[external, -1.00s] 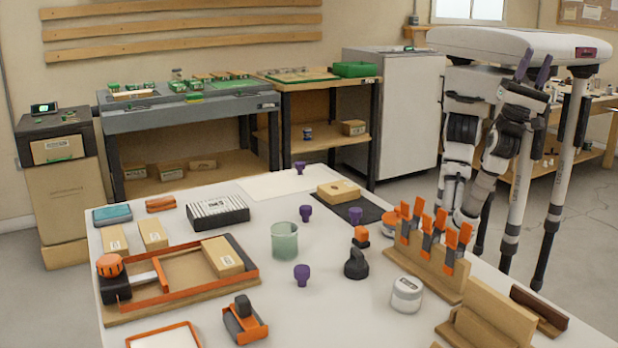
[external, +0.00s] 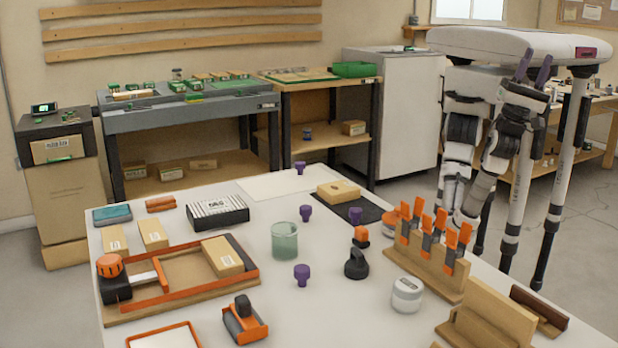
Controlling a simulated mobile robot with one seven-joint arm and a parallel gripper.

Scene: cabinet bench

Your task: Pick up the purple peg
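Several purple pegs stand upright, wide head up, on the white bench. One peg (external: 302,275) is nearest the camera, in front of the green cup. A second peg (external: 305,213) is behind that cup, and a third peg (external: 300,168) is at the back on a white sheet. Another peg (external: 355,215) is by the black mat, in front of a wooden block with a hole (external: 338,190). My gripper (external: 534,68) is at the upper right, beyond the bench, with two dark purple fingers pointing up and apart. It looks open and empty, far from every peg.
A translucent green cup (external: 284,240), a black knobbed weight (external: 356,264) and a white jar (external: 407,294) stand mid-bench. A wooden rack with orange-handled tools (external: 430,270) lines the right edge. An orange-edged wooden tray (external: 180,275) fills the left.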

